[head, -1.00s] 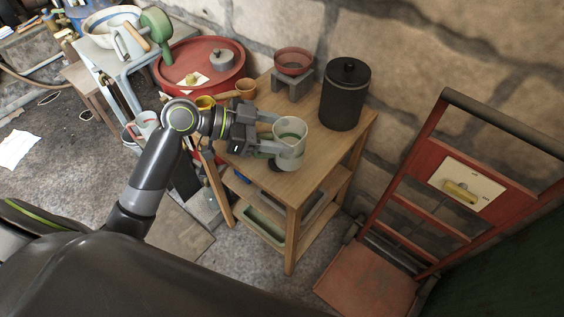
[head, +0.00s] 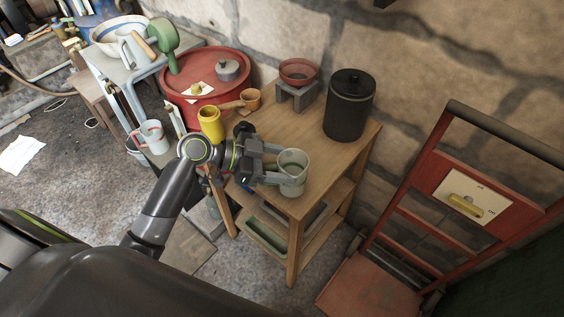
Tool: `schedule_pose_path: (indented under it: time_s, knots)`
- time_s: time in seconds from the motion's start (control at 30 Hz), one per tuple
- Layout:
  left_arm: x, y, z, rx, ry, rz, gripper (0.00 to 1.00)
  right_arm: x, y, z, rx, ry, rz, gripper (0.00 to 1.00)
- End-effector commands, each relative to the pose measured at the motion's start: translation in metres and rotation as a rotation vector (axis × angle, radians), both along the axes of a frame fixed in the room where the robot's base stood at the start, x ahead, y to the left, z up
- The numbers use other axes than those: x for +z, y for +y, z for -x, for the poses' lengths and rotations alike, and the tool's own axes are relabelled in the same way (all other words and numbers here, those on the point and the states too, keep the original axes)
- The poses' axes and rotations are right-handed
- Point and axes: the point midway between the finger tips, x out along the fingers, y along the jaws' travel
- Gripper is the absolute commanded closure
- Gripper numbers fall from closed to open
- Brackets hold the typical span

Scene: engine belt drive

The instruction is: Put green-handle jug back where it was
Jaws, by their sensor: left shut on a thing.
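A pale jug (head: 293,174) with a greenish inside is at the near corner of the wooden table (head: 335,158), roughly upright. My left gripper (head: 280,167) is shut on it from the left, with its fingers at the jug's left side. The handle is hidden or too small to make out. I cannot tell whether the jug's base touches the tabletop or hangs just above it. My right gripper is not in view.
A black lidded canister (head: 349,105) and a red bowl on a grey stand (head: 297,83) are at the table's back. A yellow mug (head: 211,122), an orange cup (head: 250,98) and a red drum (head: 205,73) are left. A red hand truck (head: 425,215) stands right.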

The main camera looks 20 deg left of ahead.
Motion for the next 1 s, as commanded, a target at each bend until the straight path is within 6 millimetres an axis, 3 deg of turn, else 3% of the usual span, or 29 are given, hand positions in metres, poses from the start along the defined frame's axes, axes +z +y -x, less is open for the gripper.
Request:
schedule_pose_path:
  time_s: [0.13, 0.17, 0.3, 0.6, 0.8, 1.0]
  knots:
    - [-0.005, 0.0, 0.0, 0.0, -0.001, 0.0, 0.91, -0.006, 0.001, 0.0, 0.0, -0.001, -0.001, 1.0]
    - [-0.004, 0.0, 0.0, 0.0, 0.0, 0.0, 0.37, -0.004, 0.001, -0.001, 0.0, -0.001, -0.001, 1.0]
    - [-0.003, 0.0, 0.0, 0.0, 0.0, 0.0, 0.19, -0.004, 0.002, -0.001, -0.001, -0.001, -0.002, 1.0]
    - [-0.002, 0.0, 0.0, 0.0, 0.0, 0.0, 0.19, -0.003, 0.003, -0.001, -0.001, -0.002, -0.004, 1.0]
    - [0.012, 0.0, 0.0, 0.0, 0.0, 0.0, 0.19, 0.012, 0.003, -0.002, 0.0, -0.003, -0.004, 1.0]
    - [0.015, 0.025, 0.012, 0.0, 0.0, -0.007, 0.19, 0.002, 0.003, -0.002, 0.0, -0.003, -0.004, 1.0]
